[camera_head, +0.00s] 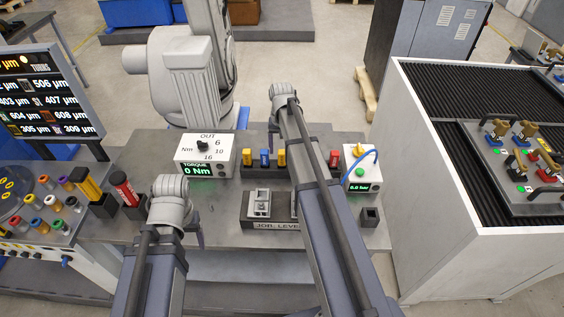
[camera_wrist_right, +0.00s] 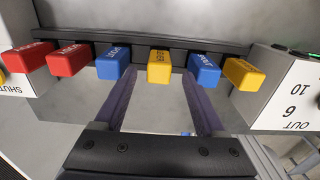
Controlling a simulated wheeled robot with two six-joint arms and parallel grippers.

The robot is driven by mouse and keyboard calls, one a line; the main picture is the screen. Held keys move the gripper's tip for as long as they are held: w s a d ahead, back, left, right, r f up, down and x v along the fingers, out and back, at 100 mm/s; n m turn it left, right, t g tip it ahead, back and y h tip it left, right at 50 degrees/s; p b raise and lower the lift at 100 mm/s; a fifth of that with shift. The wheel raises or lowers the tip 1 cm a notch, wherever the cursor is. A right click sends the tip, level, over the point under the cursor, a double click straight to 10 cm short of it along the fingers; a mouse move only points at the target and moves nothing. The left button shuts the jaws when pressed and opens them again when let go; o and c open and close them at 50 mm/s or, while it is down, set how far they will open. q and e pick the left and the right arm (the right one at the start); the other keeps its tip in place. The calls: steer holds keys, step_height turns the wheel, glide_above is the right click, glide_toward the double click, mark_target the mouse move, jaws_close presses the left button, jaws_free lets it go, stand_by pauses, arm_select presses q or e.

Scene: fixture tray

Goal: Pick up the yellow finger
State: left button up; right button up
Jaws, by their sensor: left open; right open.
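Two yellow fingers stand in a rack row. One yellow finger (camera_wrist_right: 159,66) is straight ahead in the right wrist view, between blue fingers; the other yellow finger (camera_wrist_right: 243,73) is at the row's end, by the white box. In the head view they show as yellow blocks (camera_head: 281,157) and (camera_head: 247,157). My right gripper (camera_wrist_right: 160,80) is open, its two jaws pointing at the middle yellow finger, one toward each side; nothing is held. Whether the jaws overlap it is unclear. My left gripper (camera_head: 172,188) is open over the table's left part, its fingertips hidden.
Blue fingers (camera_wrist_right: 116,62) (camera_wrist_right: 203,69) and red fingers (camera_wrist_right: 68,59) share the rack. A torque box (camera_head: 205,155) stands left, a pressure box (camera_head: 362,172) right. A grey fixture (camera_head: 262,204) sits in front. My right arm hides part of the row.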

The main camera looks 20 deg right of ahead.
mark_target(282, 158)
steer(key=f+b, duration=0.4)
steer(key=f, duration=0.1)
steer(key=shift+s+f+b, duration=0.1)
steer(key=shift+s+b, duration=0.1)
steer(key=shift+b, duration=0.2)
steer(key=shift+c, duration=0.2)
jaws_close()
